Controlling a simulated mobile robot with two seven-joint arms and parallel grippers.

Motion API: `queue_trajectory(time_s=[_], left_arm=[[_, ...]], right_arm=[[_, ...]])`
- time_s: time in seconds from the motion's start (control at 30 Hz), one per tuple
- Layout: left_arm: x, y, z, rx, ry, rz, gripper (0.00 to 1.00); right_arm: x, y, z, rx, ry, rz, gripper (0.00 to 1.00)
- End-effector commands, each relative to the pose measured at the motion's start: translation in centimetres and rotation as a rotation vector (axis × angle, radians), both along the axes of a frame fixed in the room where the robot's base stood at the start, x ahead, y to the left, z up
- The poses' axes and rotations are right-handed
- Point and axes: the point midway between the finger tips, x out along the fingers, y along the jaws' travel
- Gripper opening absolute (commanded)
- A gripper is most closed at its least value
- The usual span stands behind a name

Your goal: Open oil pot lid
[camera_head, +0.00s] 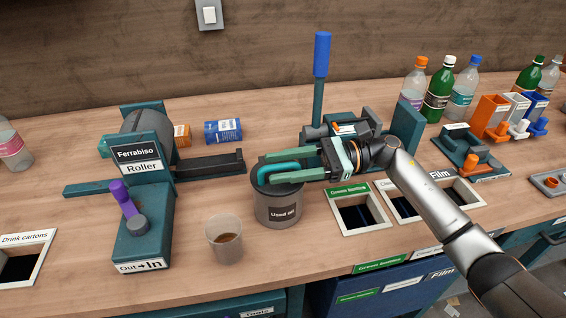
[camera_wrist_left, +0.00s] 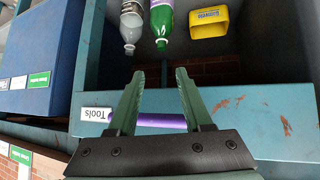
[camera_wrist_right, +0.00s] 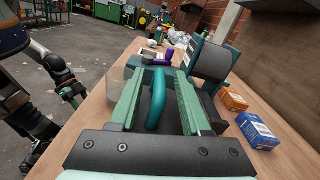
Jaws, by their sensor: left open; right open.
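The grey oil pot (camera_head: 279,212), labelled "Used oil", stands upright on the wooden counter. Its dark lid is on top and carries a teal loop handle (camera_head: 279,168). My right gripper (camera_head: 266,169) is at the lid with one finger on each side of the handle. In the right wrist view the handle (camera_wrist_right: 157,98) stands between the two green fingers, with gaps visible, so the jaws are open around it. My left gripper (camera_wrist_left: 160,76) is open, low by a teal drawer front (camera_wrist_left: 250,118) labelled "Tools"; a purple bar (camera_wrist_left: 160,121) shows between its fingers. It is outside the head view.
A cup of brown liquid (camera_head: 225,240) stands just left of the pot. The Ferrabiso roller (camera_head: 145,220) is further left, and a blue box (camera_head: 222,131) lies behind. Framed sorting openings (camera_head: 361,208) are at the pot's right. A blue-topped lever (camera_head: 321,60) rises behind.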

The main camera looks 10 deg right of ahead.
Motion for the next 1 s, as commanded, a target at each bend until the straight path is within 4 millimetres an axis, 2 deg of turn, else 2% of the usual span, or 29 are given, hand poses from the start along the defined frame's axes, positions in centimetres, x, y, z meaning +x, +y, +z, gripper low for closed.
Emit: queue_trajectory(time_s=[0.23, 0.63, 1.0], left_arm=[[0.0, 0.08, -0.09, 0.001, 0.001, 0.002, 0.5], [-0.41, 0.14, -0.37, 0.002, 0.013, 0.004, 0.5], [-0.64, 0.15, -0.5, 0.002, 0.019, 0.005, 0.5]], right_arm=[[-0.01, 0.05, -0.03, 0.0, 0.0, 0.001, 0.45], [-0.01, 0.01, -0.02, 0.0, 0.0, 0.0, 0.0], [0.02, -0.01, -0.02, -0.001, 0.0, -0.001, 0.0]])
